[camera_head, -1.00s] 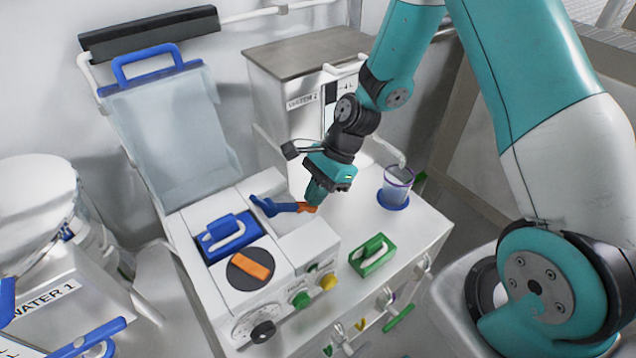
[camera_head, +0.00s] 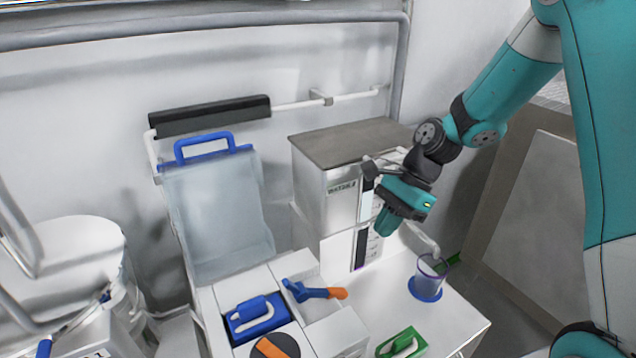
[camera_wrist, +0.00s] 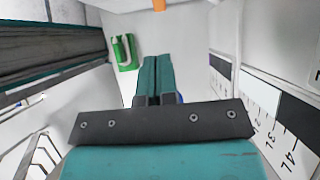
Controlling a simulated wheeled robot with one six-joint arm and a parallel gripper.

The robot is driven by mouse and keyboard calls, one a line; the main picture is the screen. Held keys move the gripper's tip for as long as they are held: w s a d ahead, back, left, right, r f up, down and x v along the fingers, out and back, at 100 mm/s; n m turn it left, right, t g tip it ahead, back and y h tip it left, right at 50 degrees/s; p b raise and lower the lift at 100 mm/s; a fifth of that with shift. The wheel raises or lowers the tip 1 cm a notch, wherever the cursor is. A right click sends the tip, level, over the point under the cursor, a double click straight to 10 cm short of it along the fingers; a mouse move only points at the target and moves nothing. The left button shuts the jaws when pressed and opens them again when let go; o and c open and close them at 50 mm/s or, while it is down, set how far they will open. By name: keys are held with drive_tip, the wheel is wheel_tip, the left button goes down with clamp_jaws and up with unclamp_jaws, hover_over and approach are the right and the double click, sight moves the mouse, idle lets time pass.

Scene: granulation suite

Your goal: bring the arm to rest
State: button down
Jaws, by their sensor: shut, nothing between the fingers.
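My gripper (camera_head: 384,222) is teal and hangs from my raised arm, above the white bench and in front of the white cabinet. It also shows in the wrist view (camera_wrist: 155,62), where its two fingers lie together with nothing between them. The blue scoop with an orange handle end (camera_head: 315,291) lies on the white unit, to the left of and below my gripper and apart from it. The clear cup with a blue base (camera_head: 428,280) stands on the bench to the right of and below my gripper.
The cabinet (camera_head: 338,190) stands close behind my gripper.

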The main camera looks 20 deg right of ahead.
drive_tip(key=s+a+r+n, duration=0.4)
drive_tip(key=s+n, duration=0.2)
drive_tip(key=n, duration=0.1)
drive_tip(key=s+a+r+n+h, duration=0.1)
drive_tip(key=s+a+r+n, duration=0.3)
drive_tip(key=s+n, duration=0.3)
drive_tip(key=s+a+r+n+t, duration=0.1)
drive_tip(key=s+a+r+n, duration=0.3)
drive_tip(key=n, duration=0.4)
drive_tip(key=s+r, duration=0.1)
drive_tip(key=s, duration=0.1)
drive_tip(key=shift+s+r+n+h, duration=0.3)
drive_tip(key=shift+r+n+h, duration=0.05)
drive_tip(key=shift+n+h, duration=0.05)
